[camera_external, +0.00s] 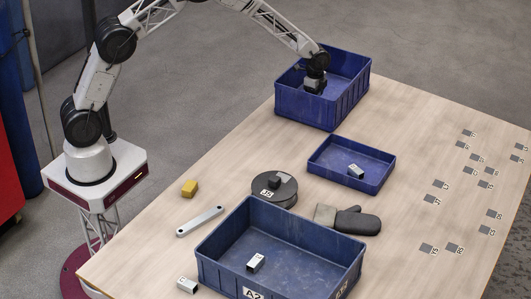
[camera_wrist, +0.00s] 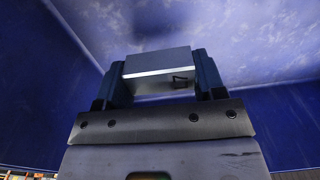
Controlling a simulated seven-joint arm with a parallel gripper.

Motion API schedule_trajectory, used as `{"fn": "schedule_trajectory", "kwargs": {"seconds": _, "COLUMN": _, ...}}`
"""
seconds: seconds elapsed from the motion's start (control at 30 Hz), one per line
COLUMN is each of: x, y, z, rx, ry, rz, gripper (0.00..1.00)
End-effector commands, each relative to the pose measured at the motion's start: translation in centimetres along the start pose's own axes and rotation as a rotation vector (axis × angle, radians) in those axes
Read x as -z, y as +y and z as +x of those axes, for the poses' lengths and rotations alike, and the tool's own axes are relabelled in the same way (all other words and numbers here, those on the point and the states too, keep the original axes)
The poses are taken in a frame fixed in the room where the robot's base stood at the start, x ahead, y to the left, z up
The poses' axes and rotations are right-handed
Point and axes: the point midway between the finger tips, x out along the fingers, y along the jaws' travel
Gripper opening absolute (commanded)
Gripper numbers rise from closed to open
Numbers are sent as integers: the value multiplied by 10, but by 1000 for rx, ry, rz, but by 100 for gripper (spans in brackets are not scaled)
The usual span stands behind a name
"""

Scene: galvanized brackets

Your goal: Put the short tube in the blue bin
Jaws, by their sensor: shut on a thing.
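My gripper (camera_external: 314,88) is low inside the far blue bin (camera_external: 308,113). In the wrist view my gripper (camera_wrist: 161,76) is shut on a grey metal short tube (camera_wrist: 158,62), held crosswise between both fingers. Blue bin walls and floor surround it there; I cannot tell whether the tube touches the floor. In the external view the held tube is hidden. Similar short tubes lie in the shallow blue tray (camera_external: 355,171), in the near blue bin (camera_external: 256,262) and on the table (camera_external: 187,284).
A round dark disc (camera_external: 274,190), a grey glove (camera_external: 350,220), a flat metal bar (camera_external: 200,221) and a yellow block (camera_external: 190,188) lie on the table (camera_external: 420,130). Several small labelled dark squares lie at the right. The near bin's wall (camera_external: 220,275) stands high.

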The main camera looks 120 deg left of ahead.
Motion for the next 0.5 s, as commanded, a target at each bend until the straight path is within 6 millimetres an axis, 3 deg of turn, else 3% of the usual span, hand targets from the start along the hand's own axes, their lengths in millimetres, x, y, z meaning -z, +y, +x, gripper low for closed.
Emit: {"fn": "schedule_trajectory", "kwargs": {"seconds": 0.5, "x": 0, "y": 0, "z": 37, "rx": 0, "ry": 0, "rz": 0, "gripper": 39}}
